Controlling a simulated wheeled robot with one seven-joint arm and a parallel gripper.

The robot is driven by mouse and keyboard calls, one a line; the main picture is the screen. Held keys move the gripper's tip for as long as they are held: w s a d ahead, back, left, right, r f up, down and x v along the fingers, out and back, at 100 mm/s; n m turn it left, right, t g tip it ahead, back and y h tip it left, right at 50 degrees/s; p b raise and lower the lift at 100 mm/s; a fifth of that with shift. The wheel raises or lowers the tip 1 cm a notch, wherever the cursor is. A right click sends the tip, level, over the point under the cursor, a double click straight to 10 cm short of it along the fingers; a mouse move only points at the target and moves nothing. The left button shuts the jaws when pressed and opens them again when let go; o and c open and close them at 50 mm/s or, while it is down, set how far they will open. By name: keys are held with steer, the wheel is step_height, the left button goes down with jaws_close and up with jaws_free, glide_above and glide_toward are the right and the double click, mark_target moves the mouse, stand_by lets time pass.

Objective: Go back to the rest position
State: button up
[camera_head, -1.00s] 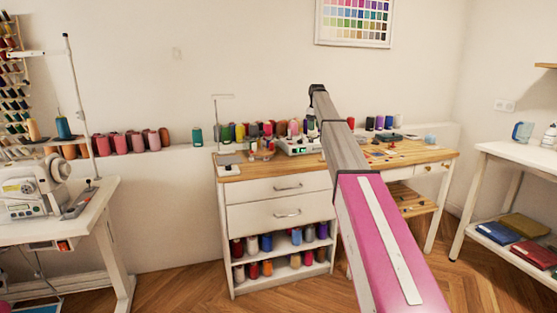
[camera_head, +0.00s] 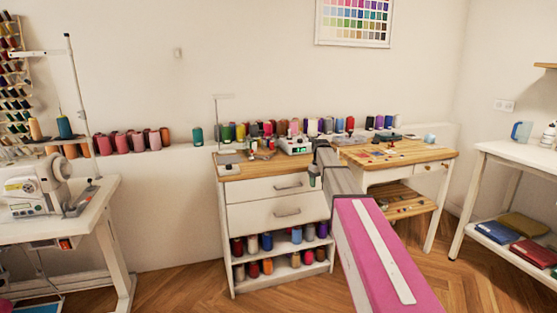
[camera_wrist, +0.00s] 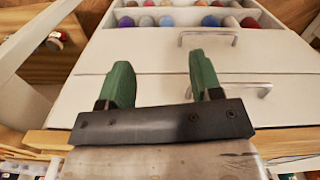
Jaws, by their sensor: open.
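My arm reaches forward from the lower right in the head view, and my gripper (camera_head: 313,176) hangs in front of the desk's drawer unit, just below the front edge of the wooden top. In the wrist view my gripper (camera_wrist: 162,85) shows two green fingers spread wide apart with nothing between them. Behind the fingers are the white drawer fronts (camera_wrist: 150,60) with metal handles. I cannot tell how close the fingertips are to the drawers.
The wooden desk top (camera_head: 375,157) carries small tools and a white device (camera_head: 294,145). Thread spools fill the shelves below the drawers. A sewing machine table (camera_head: 85,215) stands left and a white table (camera_head: 520,155) right. Wooden floor (camera_head: 180,288) is open between the left table and desk.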

steer(key=s+f+m, duration=0.2)
steer(key=s+f, duration=0.4)
steer(key=s, duration=0.7)
steer(key=s+f+m, duration=0.1)
steer(key=s+f, duration=0.5)
steer(key=s, duration=0.6)
steer(key=s+f+m, duration=0.2)
steer(key=s+f, duration=0.5)
steer(key=s, duration=0.6)
steer(key=shift+s+m, duration=0.3)
steer(key=shift+f, duration=0.1)
